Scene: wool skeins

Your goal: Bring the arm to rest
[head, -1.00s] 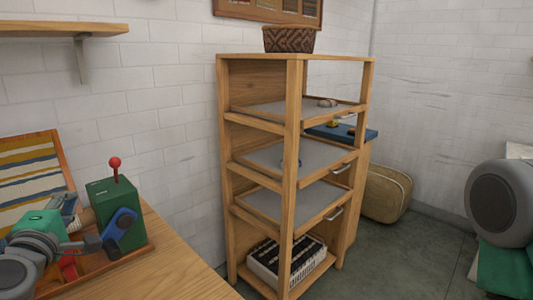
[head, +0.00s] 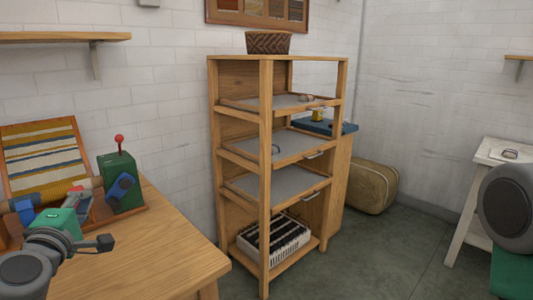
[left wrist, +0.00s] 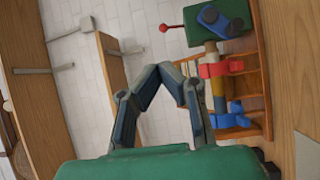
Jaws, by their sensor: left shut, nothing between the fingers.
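My left arm comes in at the lower left of the head view, over the wooden table (head: 165,255). Its gripper (head: 104,243) is dark grey and points right, in front of the green box with the red-knobbed lever (head: 120,180). In the left wrist view the two fingers (left wrist: 163,72) meet at their tips with nothing between them. The green box (left wrist: 222,22) and its wooden tray show beyond the fingers, to the right, apart from them. At the right edge of the head view is a round grey part of my other arm; its gripper does not show.
A wooden shelf unit (head: 266,180) with grey trays stands mid-view, a woven basket (head: 268,43) on top. A tan bag (head: 374,187) lies on the floor behind it. A white table (head: 497,152) stands at right. The front part of the wooden table is clear.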

